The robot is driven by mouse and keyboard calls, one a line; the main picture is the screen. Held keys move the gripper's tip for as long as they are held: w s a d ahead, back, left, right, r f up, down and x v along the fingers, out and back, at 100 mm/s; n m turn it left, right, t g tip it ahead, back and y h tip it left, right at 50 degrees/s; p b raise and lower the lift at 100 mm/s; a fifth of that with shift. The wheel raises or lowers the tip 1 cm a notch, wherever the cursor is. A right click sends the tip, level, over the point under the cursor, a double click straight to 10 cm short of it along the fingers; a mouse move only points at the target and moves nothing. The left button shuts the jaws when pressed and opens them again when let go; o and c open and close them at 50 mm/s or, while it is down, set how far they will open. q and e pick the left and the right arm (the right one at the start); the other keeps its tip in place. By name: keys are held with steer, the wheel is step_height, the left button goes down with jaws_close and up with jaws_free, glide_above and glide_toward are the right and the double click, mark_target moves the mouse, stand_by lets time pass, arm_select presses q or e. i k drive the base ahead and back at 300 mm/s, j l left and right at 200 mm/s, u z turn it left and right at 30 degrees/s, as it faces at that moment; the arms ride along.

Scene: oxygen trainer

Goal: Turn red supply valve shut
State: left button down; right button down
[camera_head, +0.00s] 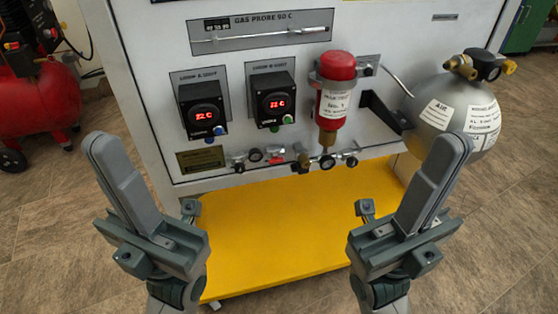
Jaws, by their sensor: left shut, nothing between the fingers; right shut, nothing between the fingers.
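A small red valve handle (276,160) sits in the row of fittings along the lower edge of the white panel, right of a small gauge. It is too small to tell how its handle is turned. My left gripper (103,148) is shut and empty, raised in front of the panel's left side, well left of the valve. My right gripper (453,150) is shut and empty, raised at the right in front of the grey air tank. Both grippers are apart from the valve and touch nothing visible.
A red-capped cylinder (336,95) and the grey air tank (440,113) stick out from the panel (150,65). Two black display boxes (203,110) (273,102) hang above the fittings. A yellow base platform (270,235) lies below. A red compressor (35,110) stands far left.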

mark_target(274, 159)
steer(key=k+l+z, duration=0.2)
steer(key=k+l, duration=0.2)
steer(key=l, duration=0.25)
steer(key=k+l+z, duration=0.1)
steer(key=l, duration=0.25)
steer(key=k+l+z, duration=0.1)
steer(key=k+l, duration=0.2)
steer(key=k+l+z, duration=0.1)
steer(key=l, duration=0.3)
steer(key=k, duration=0.05)
